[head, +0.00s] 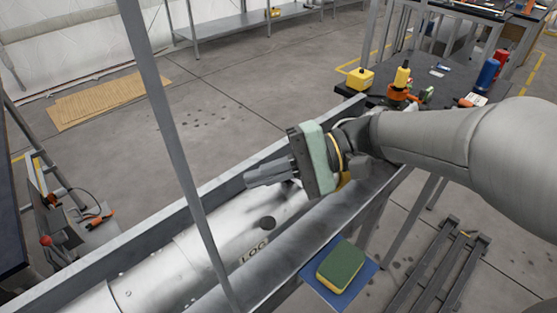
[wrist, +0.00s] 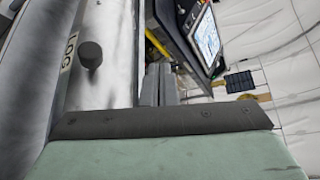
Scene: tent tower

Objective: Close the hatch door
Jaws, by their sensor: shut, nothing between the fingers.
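A white cylinder (head: 190,255) lies in a grey metal trough, with a dark round knob (head: 267,223) and a label reading "LOG" on its curved side. The knob also shows in the wrist view (wrist: 90,55), left of my fingers. I take the panel with the knob to be the hatch door, but its outline is not clear, and I cannot tell how far open it is. My gripper (head: 250,180) is shut and empty, above the cylinder near the trough's far wall, apart from the knob. Its pale green body hides part of the cylinder's right end.
A grey post (head: 165,120) rises in front of the trough, left of my gripper. A blue mat (head: 312,279) with a green and yellow sponge (head: 341,266) lies on the near side. A dark table (head: 385,95) with bottles and tools stands behind my arm.

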